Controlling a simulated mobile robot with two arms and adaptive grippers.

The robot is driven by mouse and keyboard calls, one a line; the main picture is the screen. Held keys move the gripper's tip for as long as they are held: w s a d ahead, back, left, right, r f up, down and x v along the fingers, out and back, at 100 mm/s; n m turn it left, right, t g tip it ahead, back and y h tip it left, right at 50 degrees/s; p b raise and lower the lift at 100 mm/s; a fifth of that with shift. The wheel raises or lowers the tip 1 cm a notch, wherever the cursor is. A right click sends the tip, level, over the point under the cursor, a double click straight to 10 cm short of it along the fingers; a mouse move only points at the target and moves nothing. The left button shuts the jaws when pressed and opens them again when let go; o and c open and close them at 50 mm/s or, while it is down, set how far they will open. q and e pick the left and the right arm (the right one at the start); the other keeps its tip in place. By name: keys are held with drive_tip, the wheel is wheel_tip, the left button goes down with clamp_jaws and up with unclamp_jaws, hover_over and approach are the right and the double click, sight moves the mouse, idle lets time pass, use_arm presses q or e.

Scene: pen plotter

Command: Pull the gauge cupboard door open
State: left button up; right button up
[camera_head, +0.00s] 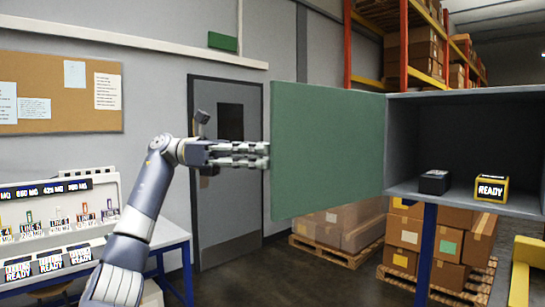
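The gauge cupboard (420,191) is a grey box on a blue post, at the right. Its green door (328,150) stands wide open, swung out to the left from the cupboard's left edge. My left gripper (264,155) is at the door's free left edge, its two fingers pointing right, one above the other with a narrow gap. The fingertips meet or pass behind the door edge; I cannot tell whether they hold anything. No handle shows on the visible face. My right gripper is out of view.
Inside the cupboard are a dark block (434,183) and a yellow-framed "READY" block (491,188). A workbench (172,238) with a labelled rack (60,225) stands at the left. Boxes on pallets (345,228) and a grey room door (225,225) are behind.

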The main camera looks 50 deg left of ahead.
use_arm(q)
drive_tip(key=shift+v, duration=2.3)
drive_tip(key=shift+s, duration=0.1)
